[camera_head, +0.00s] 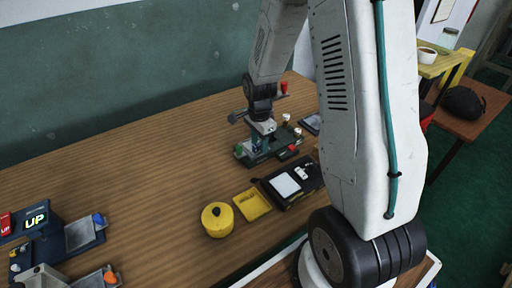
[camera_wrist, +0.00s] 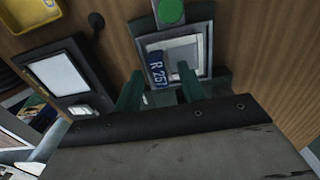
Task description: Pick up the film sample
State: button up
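A small blue piece marked "R 257" (camera_wrist: 157,68), which looks like the film sample, lies on a grey-framed tray with a pale panel (camera_wrist: 188,48) in the wrist view. My gripper (camera_wrist: 158,75) is open, with its two green fingers pointing at the tray. The blue piece shows between the fingertips in the picture; no contact is visible, and I cannot tell the height gap. In the head view my gripper (camera_head: 262,142) is low over a dark green device (camera_head: 266,152) on the wooden table. The sample cannot be made out there.
A black box with a white panel (camera_head: 286,186), a yellow tray (camera_head: 252,204) and a yellow round container (camera_head: 217,220) stand in front of the device. The table's left middle is clear.

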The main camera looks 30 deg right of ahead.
grip_shut()
jog(key=shift+r, duration=0.15)
